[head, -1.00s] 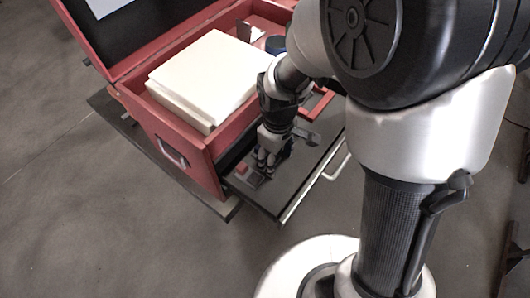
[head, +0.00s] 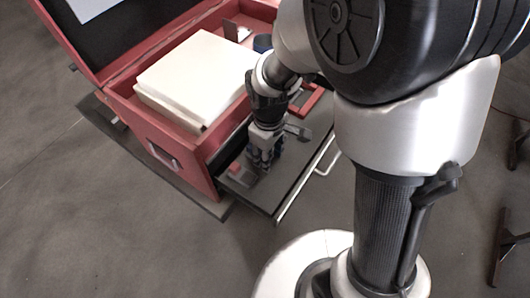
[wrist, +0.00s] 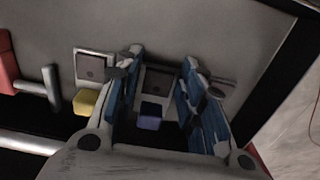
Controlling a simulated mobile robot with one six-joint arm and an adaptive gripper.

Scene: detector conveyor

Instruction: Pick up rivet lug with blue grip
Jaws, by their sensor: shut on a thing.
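The rivet lug with the blue grip (wrist: 150,117) is in the wrist view, between the two fingers of my gripper (wrist: 160,64). Its blue block faces the camera and its square plate (wrist: 160,78) lies beyond. My gripper is shut on this lug, with a finger on each side. In the head view my gripper (head: 263,160) points down over the dark pull-out drawer (head: 290,187); the lug is too small and hidden there to make out. I cannot tell whether the lug is clear of the drawer surface.
A lug with a yellow grip (wrist: 86,102) lies close to the left finger. A grey handle-like piece (wrist: 40,90) and a red block (wrist: 6,66) lie further left. The open red case (head: 180,150) with a white slab (head: 195,75) stands beside the drawer.

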